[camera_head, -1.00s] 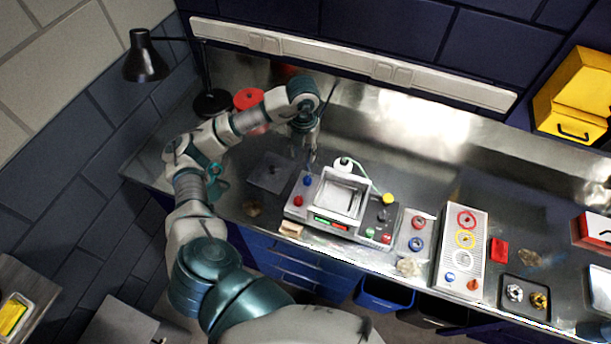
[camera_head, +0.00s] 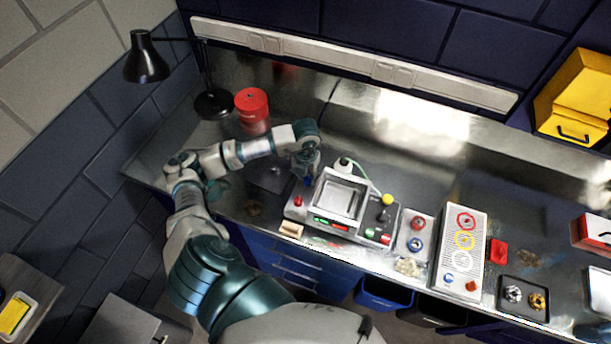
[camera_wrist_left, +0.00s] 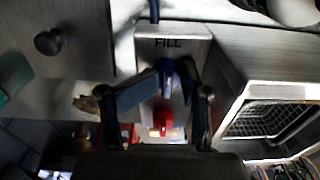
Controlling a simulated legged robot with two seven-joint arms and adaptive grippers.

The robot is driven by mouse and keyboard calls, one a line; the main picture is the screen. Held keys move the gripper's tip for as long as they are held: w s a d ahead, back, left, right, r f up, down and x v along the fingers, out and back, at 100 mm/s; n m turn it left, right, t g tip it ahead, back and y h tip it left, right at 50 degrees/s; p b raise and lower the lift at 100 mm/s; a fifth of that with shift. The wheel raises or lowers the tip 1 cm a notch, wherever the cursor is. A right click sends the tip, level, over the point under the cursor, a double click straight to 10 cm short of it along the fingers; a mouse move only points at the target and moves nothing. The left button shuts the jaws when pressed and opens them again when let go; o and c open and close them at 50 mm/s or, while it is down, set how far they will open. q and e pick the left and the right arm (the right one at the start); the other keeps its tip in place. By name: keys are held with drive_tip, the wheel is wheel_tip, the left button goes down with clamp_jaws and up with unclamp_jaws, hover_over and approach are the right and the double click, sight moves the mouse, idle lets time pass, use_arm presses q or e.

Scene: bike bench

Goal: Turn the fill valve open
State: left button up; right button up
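The fill valve is a blue knob (camera_wrist_left: 167,73) on a grey panel (camera_wrist_left: 185,42) marked FILL in the left wrist view. My left gripper (camera_wrist_left: 172,78) points down at it, one finger on each side, drawn in close around the knob. The fingers hide parts of its sides. In the head view, my left gripper (camera_head: 307,178) is at the left end of the bench device (camera_head: 323,210), over the blue knob and largely covering it. A red knob (camera_wrist_left: 162,121) sits on the same panel. My right gripper is not in view.
A white-framed basin (camera_head: 341,198) stands just right of the gripper. A red can (camera_head: 252,105) and a black lamp (camera_head: 147,62) stand at the back left. A dark plate with a round knob (camera_wrist_left: 50,41) lies left of the panel. Coloured-ring panel (camera_head: 462,245) stands farther right.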

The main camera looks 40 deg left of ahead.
use_arm(q)
drive_tip(key=shift+d+r, duration=0.1)
drive_tip(key=shift+d, duration=0.2)
drive_tip(key=c, duration=0.7)
drive_tip(key=shift+d, duration=0.15)
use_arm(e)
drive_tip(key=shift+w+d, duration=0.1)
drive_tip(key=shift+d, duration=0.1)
use_arm(q)
drive_tip(key=shift+s, duration=0.1)
drive_tip(key=shift+c, duration=0.2)
